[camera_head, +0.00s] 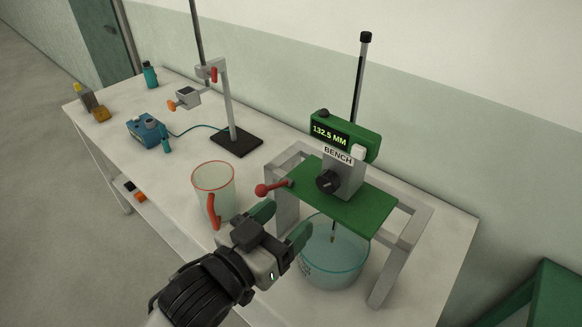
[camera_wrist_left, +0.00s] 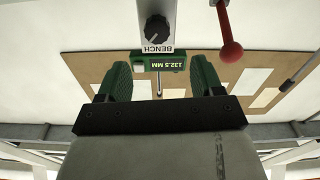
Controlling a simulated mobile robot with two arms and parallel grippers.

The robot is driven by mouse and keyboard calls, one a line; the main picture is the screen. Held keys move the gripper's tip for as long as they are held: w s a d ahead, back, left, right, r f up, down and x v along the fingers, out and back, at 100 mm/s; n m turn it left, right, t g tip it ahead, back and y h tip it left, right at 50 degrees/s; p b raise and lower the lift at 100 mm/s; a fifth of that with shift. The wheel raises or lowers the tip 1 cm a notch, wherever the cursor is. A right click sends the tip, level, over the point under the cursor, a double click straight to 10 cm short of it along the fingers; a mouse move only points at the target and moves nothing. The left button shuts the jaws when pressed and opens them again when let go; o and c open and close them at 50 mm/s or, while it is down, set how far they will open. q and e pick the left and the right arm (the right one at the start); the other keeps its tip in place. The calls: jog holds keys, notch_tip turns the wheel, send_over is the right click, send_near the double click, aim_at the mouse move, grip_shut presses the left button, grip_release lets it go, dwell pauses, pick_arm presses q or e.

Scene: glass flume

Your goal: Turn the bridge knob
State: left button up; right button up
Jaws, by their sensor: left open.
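The bridge is a green plate (camera_head: 362,205) on a grey metal frame. A grey block labelled BENCH stands on it, with a black knob (camera_head: 327,182) on its front face. The knob also shows in the left wrist view (camera_wrist_left: 157,28), top centre, in an upside-down picture. A green display (camera_head: 338,136) above it reads 132.5 MM. My left gripper (camera_head: 281,224) is open and empty, in front of and below the knob, apart from it. In the left wrist view its green fingers (camera_wrist_left: 160,78) stand apart with nothing between them. My right gripper is not in view.
A lever with a red ball (camera_head: 265,189) sticks out left of the plate. A glass bowl (camera_head: 333,256) sits under the bridge. A clear jug with a red handle (camera_head: 213,185) stands left of my gripper. A stand on a black base (camera_head: 236,141) is further back.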

aim_at(324, 186)
pick_arm(q)
jog(key=p+x, duration=0.3)
jog(key=x, duration=0.6)
jog(key=shift+d+r, duration=0.1)
jog(key=shift+d, duration=0.3)
jog(key=shift+w+d, duration=0.3)
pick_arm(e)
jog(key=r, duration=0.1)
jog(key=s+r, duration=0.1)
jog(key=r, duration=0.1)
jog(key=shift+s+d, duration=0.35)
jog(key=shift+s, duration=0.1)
pick_arm(q)
jog(key=c, duration=0.9)
jog(key=shift+m+p, duration=0.7)
jog(key=shift+m, duration=0.4)
jog(key=shift+c, duration=0.2)
jog(key=shift+m+p, duration=0.3)
jog(key=shift+m, duration=0.8)
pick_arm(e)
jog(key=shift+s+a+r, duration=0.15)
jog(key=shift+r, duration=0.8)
